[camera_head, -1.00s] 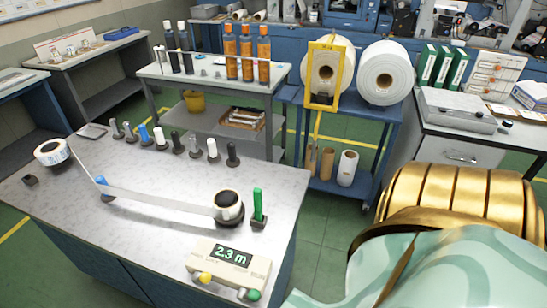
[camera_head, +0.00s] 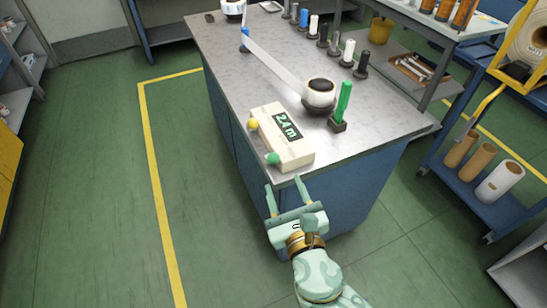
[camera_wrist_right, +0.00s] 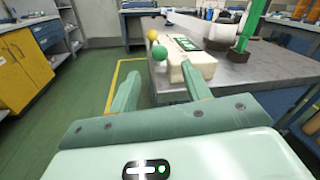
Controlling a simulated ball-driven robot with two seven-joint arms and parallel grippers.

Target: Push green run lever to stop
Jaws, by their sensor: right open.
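The green run lever (camera_head: 343,101) stands upright in a dark base near the right corner of the table, beside the rewind roll (camera_head: 320,91). It also shows in the right wrist view (camera_wrist_right: 251,24), its top cut off by the frame. The cream counter box (camera_head: 286,143) reads 2.4 m, with a yellow knob (camera_head: 253,124) and a green knob (camera_head: 272,159) on its near side. My right gripper (camera_head: 285,192) is open and empty, just off the table's front edge, below and in front of the counter box, apart from the lever. My left gripper is out of view.
The grey tabletop (camera_head: 240,77) carries a white web strip (camera_head: 275,62) running to the roll and a row of several pegs (camera_head: 335,43) at the back. A blue cart (camera_head: 470,190) with cardboard cores stands at the right. The green floor at left is clear.

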